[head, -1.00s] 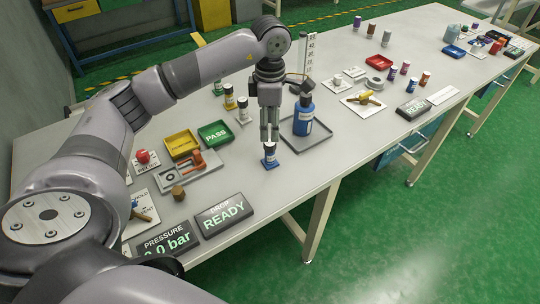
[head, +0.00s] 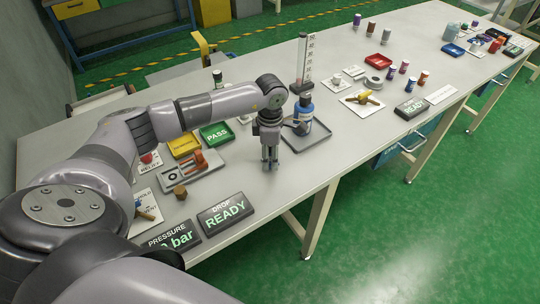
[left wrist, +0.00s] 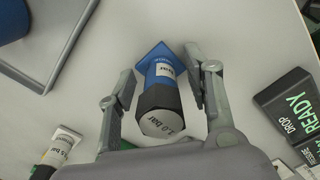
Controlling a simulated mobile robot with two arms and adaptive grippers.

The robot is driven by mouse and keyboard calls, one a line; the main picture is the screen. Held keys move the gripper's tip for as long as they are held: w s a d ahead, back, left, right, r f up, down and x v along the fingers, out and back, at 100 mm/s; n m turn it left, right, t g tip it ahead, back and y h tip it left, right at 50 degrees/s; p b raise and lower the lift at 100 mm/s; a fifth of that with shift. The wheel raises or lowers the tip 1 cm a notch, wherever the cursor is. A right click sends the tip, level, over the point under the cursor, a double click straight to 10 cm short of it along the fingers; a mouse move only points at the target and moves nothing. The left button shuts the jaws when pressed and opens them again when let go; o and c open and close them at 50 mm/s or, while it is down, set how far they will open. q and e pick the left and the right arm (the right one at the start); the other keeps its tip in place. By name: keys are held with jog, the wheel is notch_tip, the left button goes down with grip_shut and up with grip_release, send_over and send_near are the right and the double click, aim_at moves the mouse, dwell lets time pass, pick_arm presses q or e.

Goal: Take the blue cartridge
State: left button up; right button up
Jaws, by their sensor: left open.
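The blue cartridge (left wrist: 163,68) stands between my left fingers in the left wrist view. It has a blue body, a blue foot with a white label, and a dark cap whose pale top reads "1.0 bar". My left gripper (head: 270,165) is low over the table near its front edge. In the left wrist view the left gripper (left wrist: 160,98) is open, one finger on each side of the cartridge, with gaps on both sides. In the head view the cartridge is hidden by the gripper. My right gripper does not show.
A grey tray (head: 318,143) with a blue bottle (head: 303,110) stands just right of the gripper. The "DROP READY" sign (head: 226,213) and pressure sign (head: 173,240) lie toward the front. Green (head: 214,135) and yellow (head: 184,145) trays are left.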

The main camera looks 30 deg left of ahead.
pick_arm(q)
grip_shut()
dwell(0.6)
